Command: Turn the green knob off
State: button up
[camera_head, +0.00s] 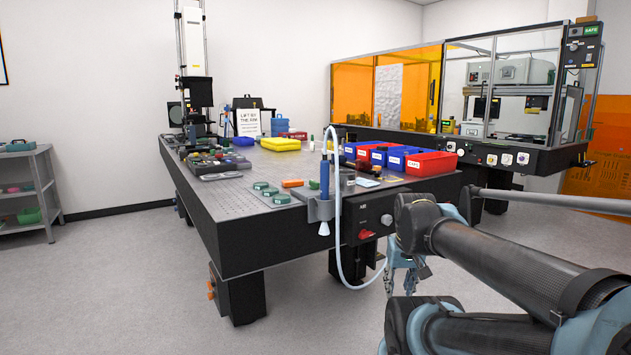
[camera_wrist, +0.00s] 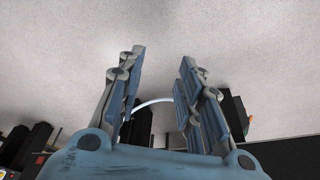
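I cannot make out a green knob for certain in either view. The wrist view shows mostly grey floor beyond the fingers.
A white hose (camera_head: 338,220) loops below the panel from a blue-handled tool (camera_head: 324,178). Red and blue bins (camera_head: 430,163) stand on the near table (camera_head: 230,195). A second bench (camera_head: 470,152) with several pale dials stands behind.

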jog(key=w+a+r+t, duration=0.1)
jog(key=w+r+t, duration=0.1)
jog(key=w+r, duration=0.9)
notch_tip(320, 180, up, 25)
jog(key=n+g, duration=0.5)
jog(key=n, duration=0.2)
send_over(314, 181)
notch_tip(314, 181, down, 17)
jog(key=shift+d, duration=0.1)
grip_shut()
